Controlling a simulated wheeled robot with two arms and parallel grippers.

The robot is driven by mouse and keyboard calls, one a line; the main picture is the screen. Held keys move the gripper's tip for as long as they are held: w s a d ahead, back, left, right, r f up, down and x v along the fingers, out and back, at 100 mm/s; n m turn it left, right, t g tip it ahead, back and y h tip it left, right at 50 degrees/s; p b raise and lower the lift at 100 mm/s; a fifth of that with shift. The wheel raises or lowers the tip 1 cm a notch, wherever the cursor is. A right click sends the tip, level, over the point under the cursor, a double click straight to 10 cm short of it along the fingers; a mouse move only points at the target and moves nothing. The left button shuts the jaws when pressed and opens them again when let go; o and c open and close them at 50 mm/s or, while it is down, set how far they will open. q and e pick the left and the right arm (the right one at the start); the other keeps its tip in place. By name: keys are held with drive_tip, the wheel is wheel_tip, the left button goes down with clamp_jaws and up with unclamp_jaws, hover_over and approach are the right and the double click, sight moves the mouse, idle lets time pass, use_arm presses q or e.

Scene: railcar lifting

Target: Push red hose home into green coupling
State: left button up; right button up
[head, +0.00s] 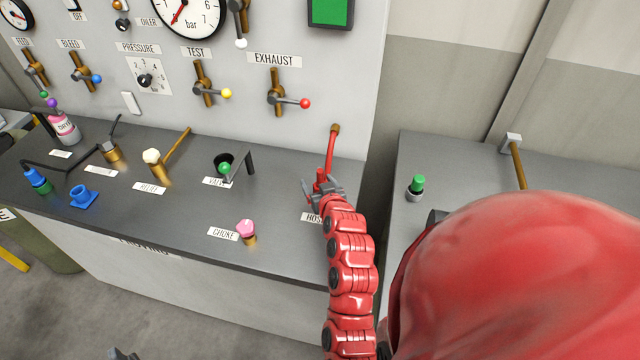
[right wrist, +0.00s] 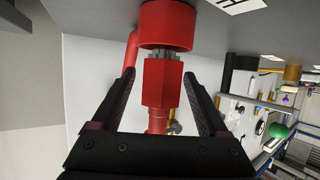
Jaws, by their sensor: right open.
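The red hose (head: 331,152) rises from the right end of the bench to a brown end fitting near the panel. My right gripper (head: 320,188) is at the hose's lower end by the HOSE label. In the right wrist view, its open fingers (right wrist: 162,95) stand on both sides of a red hose plug (right wrist: 162,82), with a gap on each side. The plug's grey tip points into a red collar (right wrist: 167,25); how deep it sits is unclear. No coupling there looks green. A green-topped grey fitting (head: 416,187) stands on the right-hand bench.
The dark bench (head: 290,235) holds a pink-topped choke (head: 246,230), a black bracket with a green knob (head: 225,168) and blue parts at left. The EXHAUST valve lever (head: 290,102) is on the panel behind. A grey piece at the bottom edge may be my left gripper (head: 122,354).

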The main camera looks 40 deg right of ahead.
drive_tip(key=shift+w+d+f, duration=0.1)
drive_tip(key=shift+w+f, duration=0.15)
drive_tip(key=shift+w, duration=0.1)
drive_tip(key=shift+c, duration=0.3)
drive_tip(key=shift+r, duration=0.1)
clamp_jaws()
